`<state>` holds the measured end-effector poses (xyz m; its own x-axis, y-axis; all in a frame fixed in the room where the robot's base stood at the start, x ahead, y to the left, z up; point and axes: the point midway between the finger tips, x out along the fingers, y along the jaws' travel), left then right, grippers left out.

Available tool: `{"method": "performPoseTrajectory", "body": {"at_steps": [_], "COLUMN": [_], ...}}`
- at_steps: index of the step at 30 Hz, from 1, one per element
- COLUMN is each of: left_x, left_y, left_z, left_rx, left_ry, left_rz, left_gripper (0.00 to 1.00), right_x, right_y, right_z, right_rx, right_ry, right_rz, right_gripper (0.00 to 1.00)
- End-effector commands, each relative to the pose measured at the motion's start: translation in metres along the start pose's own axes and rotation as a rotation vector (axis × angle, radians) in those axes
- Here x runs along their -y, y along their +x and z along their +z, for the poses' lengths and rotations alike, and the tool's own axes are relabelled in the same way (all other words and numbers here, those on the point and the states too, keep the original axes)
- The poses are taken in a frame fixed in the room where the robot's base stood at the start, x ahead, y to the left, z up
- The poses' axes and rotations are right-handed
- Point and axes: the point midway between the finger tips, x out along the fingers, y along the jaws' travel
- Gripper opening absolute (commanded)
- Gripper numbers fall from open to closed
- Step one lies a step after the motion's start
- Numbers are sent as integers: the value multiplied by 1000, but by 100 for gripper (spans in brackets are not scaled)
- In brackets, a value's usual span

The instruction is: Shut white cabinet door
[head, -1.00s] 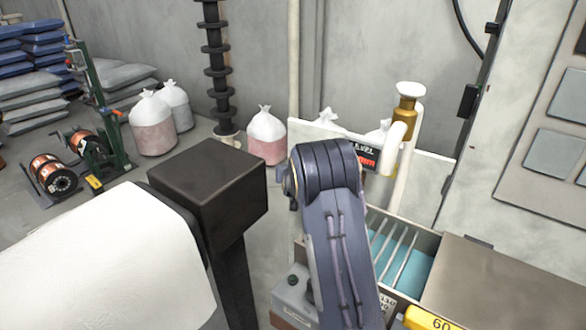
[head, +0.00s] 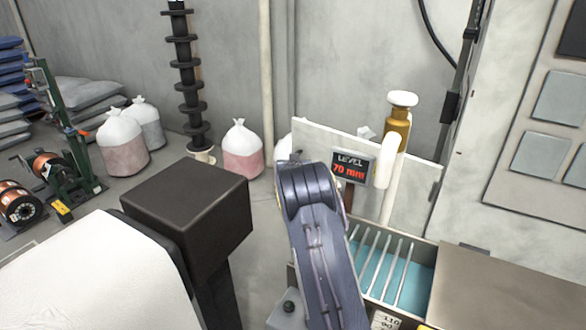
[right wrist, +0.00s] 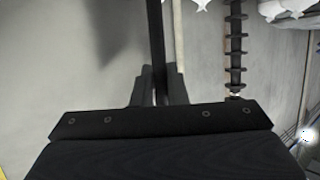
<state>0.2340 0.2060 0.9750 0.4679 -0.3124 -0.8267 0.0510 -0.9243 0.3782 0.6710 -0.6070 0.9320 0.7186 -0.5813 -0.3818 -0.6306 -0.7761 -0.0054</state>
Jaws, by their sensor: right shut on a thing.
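I cannot clearly make out the white cabinet door in these views. A large pale panel (head: 480,185) with grey squares and a dark-edged border stands at the right of the head view, but I cannot tell whether it is the door. In the right wrist view my right gripper (right wrist: 155,88) is shut on a thin dark upright bar (right wrist: 154,40), with pale surface behind it. I cannot tell what the bar belongs to. My right gripper is hidden in the head view, where a dark arm link of mine fills the lower middle. My left gripper is out of view.
An open tank (head: 428,262) with several rods over blue liquid stands at lower right. Behind it are a white board (head: 316,139), a LEVEL display (head: 350,169) and a brass-and-white pipe fitting (head: 396,122). Sacks (head: 243,160) and copper spools (head: 18,205) stand left on open floor.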

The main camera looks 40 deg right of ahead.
Motion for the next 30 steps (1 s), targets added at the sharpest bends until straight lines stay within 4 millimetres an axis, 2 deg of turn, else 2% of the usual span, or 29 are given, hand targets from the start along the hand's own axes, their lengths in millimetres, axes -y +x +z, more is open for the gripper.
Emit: {"method": "performPoseTrajectory", "body": {"at_steps": [4,5,6,17,30], "left_x": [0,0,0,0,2], "left_y": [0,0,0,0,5], "left_z": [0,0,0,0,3], "left_rx": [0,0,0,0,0], "left_ry": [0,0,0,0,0], "left_rz": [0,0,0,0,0], "left_gripper": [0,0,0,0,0], "right_x": [0,0,0,0,0], "right_y": [0,0,0,-6,-71], "right_z": [2,2,2,0,1], "right_rx": [6,6,6,1,3], "right_ry": [-2,-1,-1,0,-1], "right_rz": [1,1,1,0,0], "right_gripper": [0,16,21,21,21]}}
